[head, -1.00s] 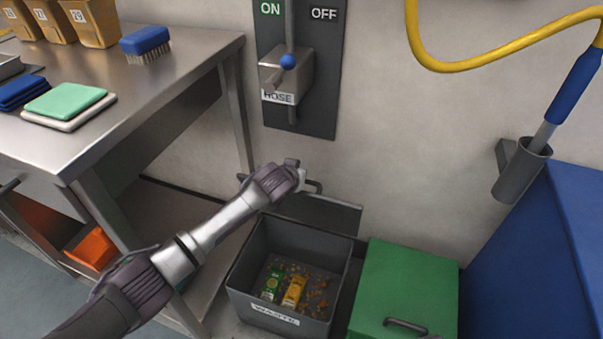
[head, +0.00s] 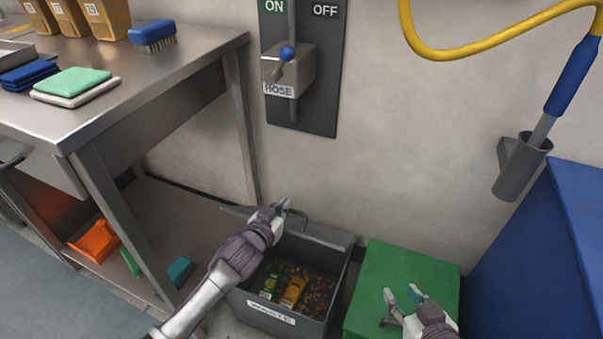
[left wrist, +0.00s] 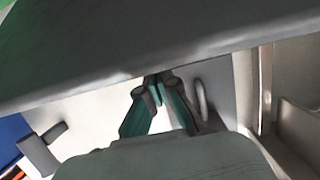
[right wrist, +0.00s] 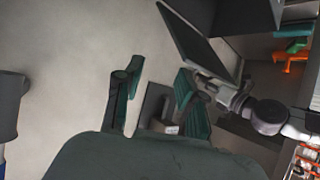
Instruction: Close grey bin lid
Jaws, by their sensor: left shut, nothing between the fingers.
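The grey bin (head: 336,292), labelled WASTE, stands on the floor by the wall with a green and a yellow packet and scraps inside. Its grey lid (head: 325,236) is up at the back, tilted and seen nearly edge-on. My left gripper (head: 282,206) is shut and empty at the lid, near its handle (head: 297,218), and hides part of it. In the left wrist view the fingertips (left wrist: 157,85) are close to a broad dark panel (left wrist: 150,40), probably the lid; contact is unclear. My right gripper (head: 403,293) is open and empty above the green bin (head: 390,260).
A steel table (head: 130,85) with cloths and a brush stands at left. The hose switch panel (head: 325,85) is on the wall above the bin. A blue container (head: 540,270) is at right. A hose holster (head: 520,170) hangs on the wall.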

